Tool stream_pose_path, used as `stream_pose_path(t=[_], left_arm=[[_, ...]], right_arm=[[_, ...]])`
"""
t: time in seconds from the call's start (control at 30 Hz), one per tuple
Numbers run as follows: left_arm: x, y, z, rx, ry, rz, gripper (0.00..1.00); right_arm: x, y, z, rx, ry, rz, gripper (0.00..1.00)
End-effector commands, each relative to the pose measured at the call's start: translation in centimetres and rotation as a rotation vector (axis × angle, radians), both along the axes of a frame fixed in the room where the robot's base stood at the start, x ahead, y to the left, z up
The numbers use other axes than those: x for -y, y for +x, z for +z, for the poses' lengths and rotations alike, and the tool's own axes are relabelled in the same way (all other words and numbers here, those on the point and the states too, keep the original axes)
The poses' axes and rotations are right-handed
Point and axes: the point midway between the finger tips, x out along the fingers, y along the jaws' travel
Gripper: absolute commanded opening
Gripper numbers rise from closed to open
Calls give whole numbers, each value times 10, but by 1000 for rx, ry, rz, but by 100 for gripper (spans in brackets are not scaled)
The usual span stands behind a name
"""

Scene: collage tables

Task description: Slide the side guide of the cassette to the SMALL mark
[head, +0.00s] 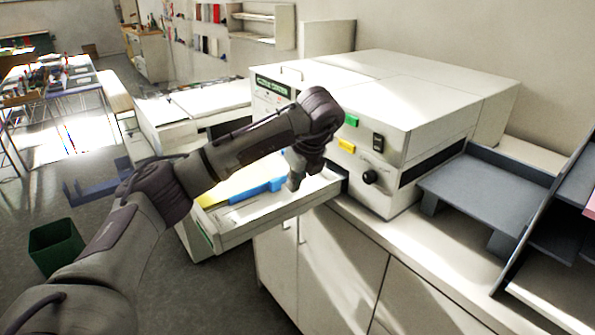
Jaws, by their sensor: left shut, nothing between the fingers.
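The cassette (262,229) is an open, light-coloured tray pulled out from the front of the white machine (400,95). A blue side guide (257,192) lies in it, with a yellow area (228,182) beside it. My left gripper (293,186) is shut and empty, pointing down at the right end of the blue guide. Whether its tips touch the guide cannot be told. My arm hides part of the cassette, and the SMALL mark cannot be made out. My right gripper is not in view.
The machine's front carries a green button (351,120), a yellow button (346,146) and a black knob (370,177). A grey output tray (470,190) stands at right on the white cabinet. A green bin (57,248) stands on the floor at left.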

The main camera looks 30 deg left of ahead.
Motion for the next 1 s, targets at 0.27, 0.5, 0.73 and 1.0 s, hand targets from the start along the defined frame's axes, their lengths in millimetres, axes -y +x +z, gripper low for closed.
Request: stream_pose_path(t=[0.27,0.5,0.73,1.0], left_arm=[[-31,12,-25,2,0,4,0],[-48,19,-28,1,0,1,0],[-49,20,-29,2,0,-2,0],[-58,24,-32,3,0,2,0]], right_arm=[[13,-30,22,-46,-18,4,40],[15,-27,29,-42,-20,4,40],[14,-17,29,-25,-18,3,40],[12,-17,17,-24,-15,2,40]])
